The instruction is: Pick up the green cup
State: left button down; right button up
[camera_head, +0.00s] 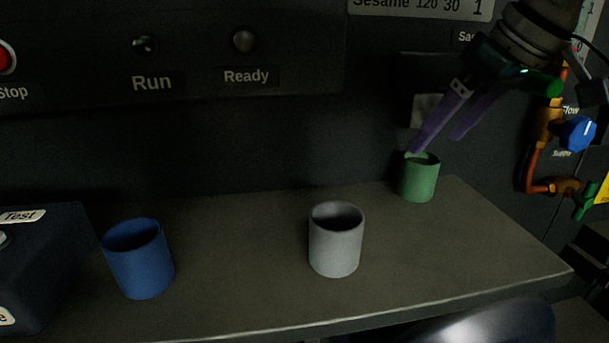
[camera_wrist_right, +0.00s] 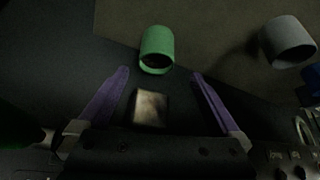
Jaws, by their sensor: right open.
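The green cup (camera_head: 420,180) stands upright at the back right of the shelf. My right gripper (camera_head: 436,146) has purple fingers and comes down from the upper right. It is open, with its fingertips close to the cup's rim in the head view. In the right wrist view, the green cup (camera_wrist_right: 157,48) lies ahead, between the lines of the two spread fingers (camera_wrist_right: 160,75) and beyond their tips. Nothing is between the fingers. I cannot tell whether a fingertip touches the cup. My left gripper is not in view.
A grey cup (camera_head: 336,240) stands mid-shelf and a blue cup (camera_head: 139,260) stands left, beside a dark test box (camera_head: 45,262). The shelf (camera_head: 240,270) is clear between them. Copper piping (camera_head: 540,150) with a blue knob (camera_head: 578,134) and green valve handle (camera_head: 586,203) is at right.

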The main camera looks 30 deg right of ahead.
aim_at(420, 166)
jog(key=shift+x, duration=1.2)
jog(key=x, duration=0.1)
jog(key=b+x, duration=0.1)
jog(key=x, duration=0.1)
jog(key=b+x, duration=0.1)
jog(key=shift+s+d+f, duration=0.15)
jog(key=shift+d+f, duration=0.15)
jog(key=shift+f, duration=0.15)
jog(key=shift+w+f, duration=0.3)
jog(key=shift+f, duration=0.05)
jog(key=c, duration=1.4)
jog(key=shift+r, duration=0.1)
